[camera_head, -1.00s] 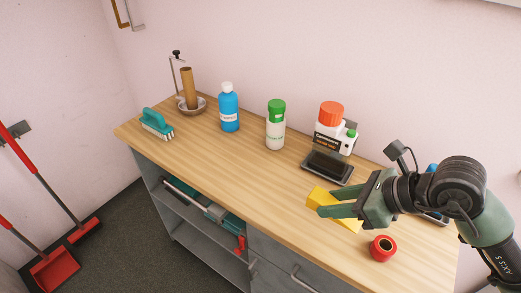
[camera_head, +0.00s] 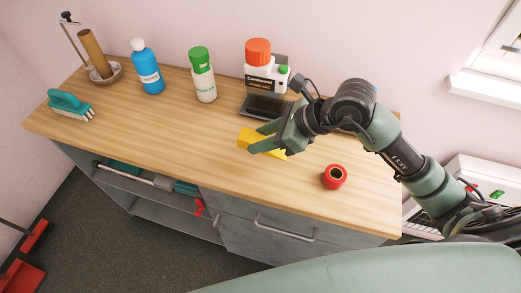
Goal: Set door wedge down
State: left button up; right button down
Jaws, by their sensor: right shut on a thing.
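The yellow door wedge (camera_head: 247,138) is between the fingers of my right gripper (camera_head: 258,137), low over the wooden worktop (camera_head: 170,138) near its middle. The fingers are shut on the wedge and cover part of it. I cannot tell whether the wedge touches the wood. My left gripper is not in view.
A red tape roll (camera_head: 334,177) lies to the right of the wedge. A green-capped bottle (camera_head: 203,80), blue bottle (camera_head: 148,72) and teal brush (camera_head: 69,104) are farther left. The left front worktop is clear.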

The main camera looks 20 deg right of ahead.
jog(key=shift+f, duration=0.9)
notch_tip(320, 180, down, 4)
jog(key=shift+f, duration=0.1)
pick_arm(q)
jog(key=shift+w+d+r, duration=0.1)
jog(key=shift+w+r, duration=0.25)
pick_arm(e)
jog(key=shift+f, duration=0.15)
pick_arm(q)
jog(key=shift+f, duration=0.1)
pick_arm(e)
jog(key=shift+f, duration=0.2)
jog(key=c, duration=0.9)
grip_release()
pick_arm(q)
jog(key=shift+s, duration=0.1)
pick_arm(e)
jog(key=shift+r, duration=0.15)
